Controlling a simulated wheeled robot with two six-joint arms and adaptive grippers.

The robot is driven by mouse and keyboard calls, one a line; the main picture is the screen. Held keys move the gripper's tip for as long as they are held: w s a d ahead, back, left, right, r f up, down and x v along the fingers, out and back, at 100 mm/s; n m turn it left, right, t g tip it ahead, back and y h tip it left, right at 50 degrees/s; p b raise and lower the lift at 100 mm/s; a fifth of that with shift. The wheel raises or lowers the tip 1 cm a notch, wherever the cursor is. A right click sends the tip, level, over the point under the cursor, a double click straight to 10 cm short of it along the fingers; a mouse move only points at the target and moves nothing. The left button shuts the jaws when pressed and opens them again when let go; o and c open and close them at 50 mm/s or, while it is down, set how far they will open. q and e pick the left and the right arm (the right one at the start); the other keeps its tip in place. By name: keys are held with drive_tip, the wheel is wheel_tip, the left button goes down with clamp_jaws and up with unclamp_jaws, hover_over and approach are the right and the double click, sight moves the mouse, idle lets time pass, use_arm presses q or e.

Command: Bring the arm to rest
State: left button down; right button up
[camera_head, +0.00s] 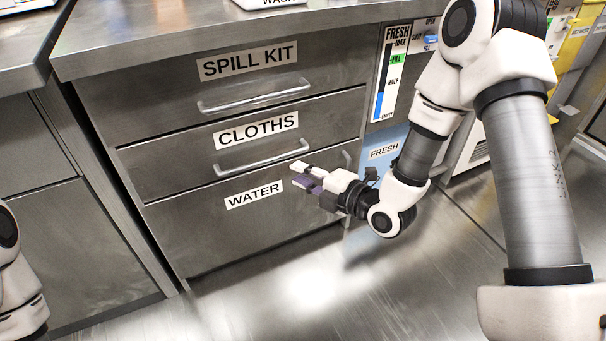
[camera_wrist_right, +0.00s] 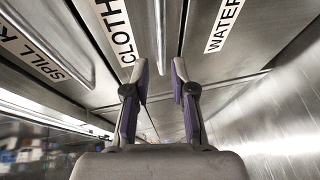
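My right arm comes in from the right, and its gripper (camera_head: 302,176) is in front of the WATER drawer (camera_head: 240,235), below the handle of the CLOTHS drawer (camera_head: 160,158). In the right wrist view the two purple-padded fingers of this gripper (camera_wrist_right: 161,72) stand apart with nothing between them. I cannot tell whether the fingers touch the drawer front. The arm hides part of the WATER drawer's handle. Of my left arm only a white link shows at the left edge; its gripper is out of view.
The steel cabinet also has a SPILL KIT drawer (camera_head: 155,95) on top; all three drawers look shut. A FRESH level gauge (camera_head: 388,80) and a blue FRESH panel (camera_head: 383,150) are to the right, behind my arm. The metal floor (camera_head: 300,290) in front is clear.

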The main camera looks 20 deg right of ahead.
idle(0.4)
drive_tip(key=s+a+f+m+g+h+p, duration=0.25)
drive_tip(key=s+f+m+g+p, duration=0.5)
drive_tip(key=s+f, duration=1.05)
drive_tip(key=s+d+f+m+g+h+b, duration=0.1)
drive_tip(key=s+d+f+m+g+h, duration=0.15)
drive_tip(key=s+m, duration=0.35)
drive_tip(key=s+d+f+m+g+h+b, duration=0.1)
drive_tip(key=s+d+f+m+g+h, duration=0.15)
drive_tip(key=s+m+g, duration=0.4)
wheel_tip(320, 180, up, 39)
drive_tip(key=w+m+t+p, duration=0.1)
drive_tip(key=m+t+p, duration=0.1)
drive_tip(key=p, duration=3.6)
drive_tip(key=shift+w+d+f+y, duration=0.15)
drive_tip(key=shift+w+y, duration=0.15)
drive_tip(key=shift+y, duration=0.15)
